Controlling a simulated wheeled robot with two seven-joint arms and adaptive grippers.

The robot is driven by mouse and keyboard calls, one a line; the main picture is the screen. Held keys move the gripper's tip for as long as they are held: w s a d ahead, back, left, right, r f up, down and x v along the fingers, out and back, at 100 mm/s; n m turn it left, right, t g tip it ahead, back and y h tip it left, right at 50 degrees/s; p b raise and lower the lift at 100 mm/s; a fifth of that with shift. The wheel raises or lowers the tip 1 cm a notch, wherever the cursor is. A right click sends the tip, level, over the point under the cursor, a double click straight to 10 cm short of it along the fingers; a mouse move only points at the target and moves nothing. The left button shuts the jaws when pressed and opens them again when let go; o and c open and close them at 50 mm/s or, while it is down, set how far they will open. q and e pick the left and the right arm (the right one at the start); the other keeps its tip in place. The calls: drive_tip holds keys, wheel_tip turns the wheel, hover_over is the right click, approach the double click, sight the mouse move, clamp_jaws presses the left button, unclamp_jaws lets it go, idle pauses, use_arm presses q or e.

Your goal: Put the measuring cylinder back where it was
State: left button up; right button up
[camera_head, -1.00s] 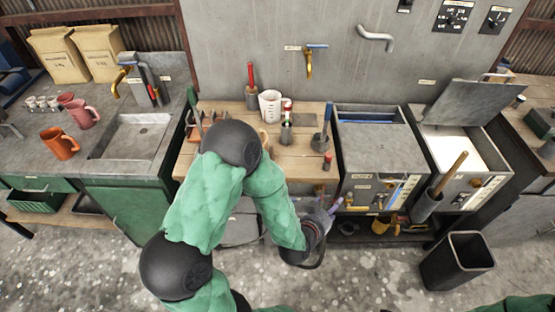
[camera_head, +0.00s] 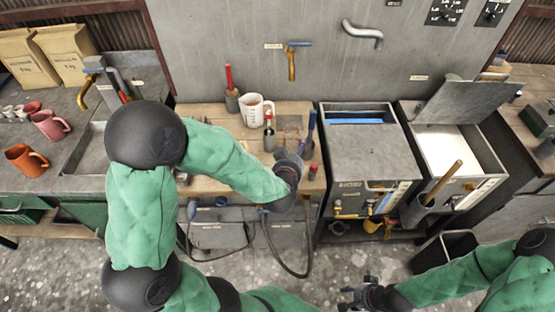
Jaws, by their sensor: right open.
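My left arm reaches over the wooden bench (camera_head: 220,118), and its wrist and left gripper (camera_head: 290,148) are at the bench's right part. The wrist hides most of the fingers, and I cannot tell whether they hold anything. Thin reddish lines show just beyond the wrist; I cannot tell what they belong to. I cannot clearly make out the measuring cylinder. My right gripper (camera_head: 348,298) is open at the bottom, above the floor, away from the bench.
A white jug (camera_head: 257,111), a small bottle (camera_head: 269,133) and a red-handled tool in a pot (camera_head: 231,97) stand on the bench. A blue-handled tool (camera_head: 311,128) is right of my left wrist. Grey tanks (camera_head: 372,155) stand right; a black bin (camera_head: 443,252) is below.

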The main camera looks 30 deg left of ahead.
use_arm(q)
drive_tip(key=a, duration=0.1)
drive_tip(key=a+f, duration=0.1)
drive_tip(key=w+a, duration=0.1)
drive_tip(key=shift+w+a+f+b, duration=0.1)
drive_tip(key=shift+a+f+b, duration=0.15)
drive_tip(key=shift+f+b, duration=0.15)
drive_tip(key=w+a+f+b, duration=0.1)
drive_tip(key=a+f, duration=0.3)
drive_tip(key=f, duration=0.4)
drive_tip(key=shift+w+f+b, duration=0.25)
drive_tip(key=shift+w+b, duration=0.15)
drive_tip(key=shift+b, duration=0.45)
drive_tip(key=shift+f, duration=0.15)
drive_tip(key=o, duration=1.7)
